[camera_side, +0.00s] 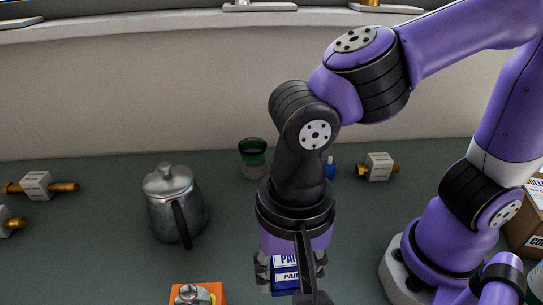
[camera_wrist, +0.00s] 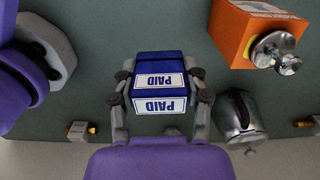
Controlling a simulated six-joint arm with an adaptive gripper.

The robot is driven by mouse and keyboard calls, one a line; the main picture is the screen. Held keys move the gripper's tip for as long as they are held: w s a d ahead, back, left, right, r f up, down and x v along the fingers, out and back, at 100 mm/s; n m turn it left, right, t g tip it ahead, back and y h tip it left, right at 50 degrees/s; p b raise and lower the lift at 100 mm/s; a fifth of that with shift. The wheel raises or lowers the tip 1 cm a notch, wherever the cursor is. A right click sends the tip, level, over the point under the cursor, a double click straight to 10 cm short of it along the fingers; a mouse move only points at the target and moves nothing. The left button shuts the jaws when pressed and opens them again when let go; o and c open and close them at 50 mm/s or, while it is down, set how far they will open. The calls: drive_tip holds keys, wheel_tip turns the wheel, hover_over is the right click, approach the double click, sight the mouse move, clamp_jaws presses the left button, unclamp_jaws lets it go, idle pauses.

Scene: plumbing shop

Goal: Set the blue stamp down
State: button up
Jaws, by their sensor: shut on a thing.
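The blue stamp (camera_side: 285,276) has white "PAID" labels and is held between the fingers of my gripper (camera_side: 290,272) at the bottom of the side view. In the wrist view the blue stamp (camera_wrist: 160,92) sits between both fingers of my gripper (camera_wrist: 160,95), which touch its two sides. Its underside is hidden, and I cannot tell whether it touches the table.
An orange box (camera_side: 198,293) with a metal fitting is left of my gripper. A metal pot (camera_side: 173,203) stands behind it. A green-rimmed glass (camera_side: 253,158), a small blue bottle (camera_side: 330,168) and brass fittings (camera_side: 378,167) are along the back.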

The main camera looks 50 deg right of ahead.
drive_tip(key=w+d+m, duration=0.6)
drive_tip(key=w+d, duration=0.1)
drive_tip(key=d, duration=0.4)
drive_tip(key=w+d+m, duration=0.6)
drive_tip(key=w+d, duration=0.1)
drive_tip(key=d, duration=0.5)
drive_tip(key=s+d+f+m, duration=0.2)
drive_tip(key=d, duration=0.6)
drive_tip(key=s+d+f+m, duration=0.2)
drive_tip(key=s+d, duration=0.1)
drive_tip(key=d, duration=0.6)
drive_tip(key=s+d+f+m, duration=0.2)
drive_tip(key=s+d, duration=0.1)
drive_tip(key=d, duration=0.5)
drive_tip(key=shift+s+d+f, duration=0.25)
drive_tip(key=shift+d+f, duration=0.05)
drive_tip(key=shift+d, duration=0.1)
drive_tip(key=shift+s+d+f, duration=0.1)
drive_tip(key=shift+d+f, duration=0.05)
drive_tip(key=shift+f, duration=1.95)
drive_tip(key=shift+f, duration=0.15)
